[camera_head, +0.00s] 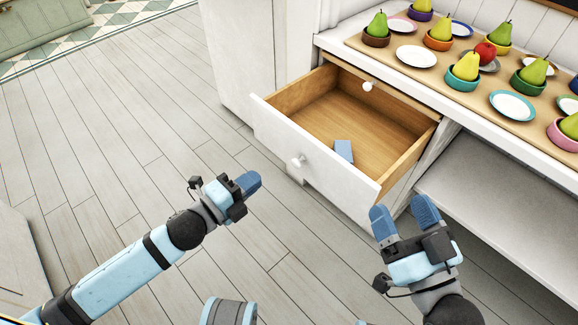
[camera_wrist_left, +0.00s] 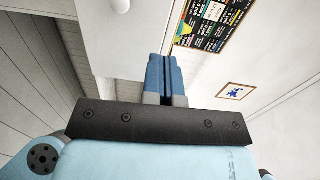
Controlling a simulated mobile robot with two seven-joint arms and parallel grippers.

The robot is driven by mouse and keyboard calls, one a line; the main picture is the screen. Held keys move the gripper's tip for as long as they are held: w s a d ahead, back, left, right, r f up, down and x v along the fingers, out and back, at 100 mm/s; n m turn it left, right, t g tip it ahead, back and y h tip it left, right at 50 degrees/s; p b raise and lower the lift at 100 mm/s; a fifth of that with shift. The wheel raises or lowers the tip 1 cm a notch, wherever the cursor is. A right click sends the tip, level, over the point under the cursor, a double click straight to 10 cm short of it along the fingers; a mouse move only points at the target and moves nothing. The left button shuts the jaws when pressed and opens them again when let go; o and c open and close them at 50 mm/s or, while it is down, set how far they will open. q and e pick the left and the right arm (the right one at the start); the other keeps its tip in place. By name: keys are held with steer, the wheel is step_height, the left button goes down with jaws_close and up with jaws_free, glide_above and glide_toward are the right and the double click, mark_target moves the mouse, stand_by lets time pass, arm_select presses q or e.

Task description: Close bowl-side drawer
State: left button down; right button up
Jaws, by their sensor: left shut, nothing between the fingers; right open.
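A white drawer (camera_head: 325,165) with a wooden inside is pulled open below the counter, and a small blue-grey block (camera_head: 343,151) lies in it. Its round knob (camera_head: 298,161) is on the front panel; a white knob also shows at the top of the left wrist view (camera_wrist_left: 120,5). My left gripper (camera_head: 250,183) is shut and empty, in front and left of the drawer front, apart from the knob in the head view. My right gripper (camera_head: 403,213) is open and empty, close to the right end of the drawer front; I cannot tell whether it touches.
A counter with a wooden board (camera_head: 390,48) holds several bowls with pears and several plates, including a teal bowl (camera_head: 463,82). An open white shelf (camera_head: 500,185) is at the right. The plank floor (camera_head: 110,150) is clear at the left.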

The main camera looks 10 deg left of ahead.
arm_select(q)
steer(key=b, duration=0.4)
glide_toward(305, 143)
steer(key=x, duration=0.7)
steer(key=shift+w+d, duration=0.15)
steer(key=shift+w, duration=0.1)
arm_select(e)
steer(key=f, duration=0.2)
steer(key=f+g, duration=0.1)
steer(key=f, duration=0.1)
steer(key=f+g, duration=0.1)
steer(key=shift+w+a+f+n, duration=0.1)
steer(key=shift+a+f+n, duration=0.2)
steer(key=shift+f, duration=0.1)
